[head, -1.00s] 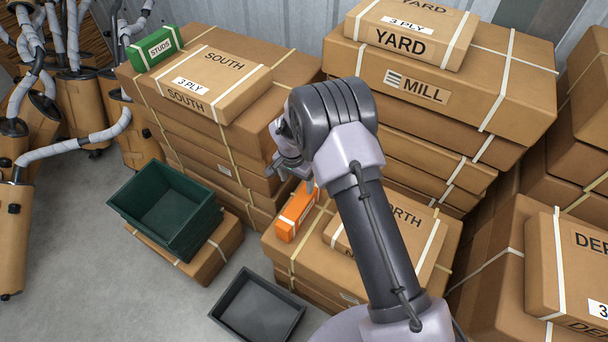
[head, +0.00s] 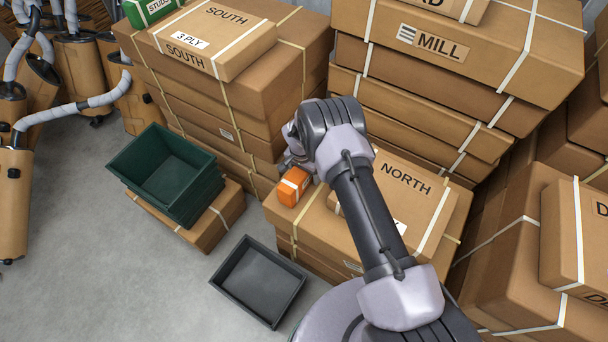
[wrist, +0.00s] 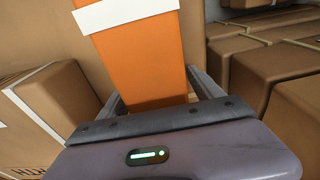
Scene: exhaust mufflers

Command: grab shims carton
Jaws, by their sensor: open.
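An orange carton (head: 290,190) with a white band, which I take to be the shims carton, stands on the large box at the near left of the stack marked NORTH. I cannot read its label. In the head view my gripper (head: 300,163) is down at the carton's far side, partly hidden by my wrist. In the wrist view the orange carton (wrist: 142,60) rises between the two fingers of my gripper (wrist: 158,92). The jaws are open around it, one finger on each side. I cannot tell if either finger touches it.
The NORTH box (head: 407,190) lies right of the carton. Tall stacks with the SOUTH box (head: 215,40) and the MILL box (head: 470,45) stand behind. A green bin (head: 165,178) and an empty grey tray (head: 258,280) are at left, with some bare floor around them.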

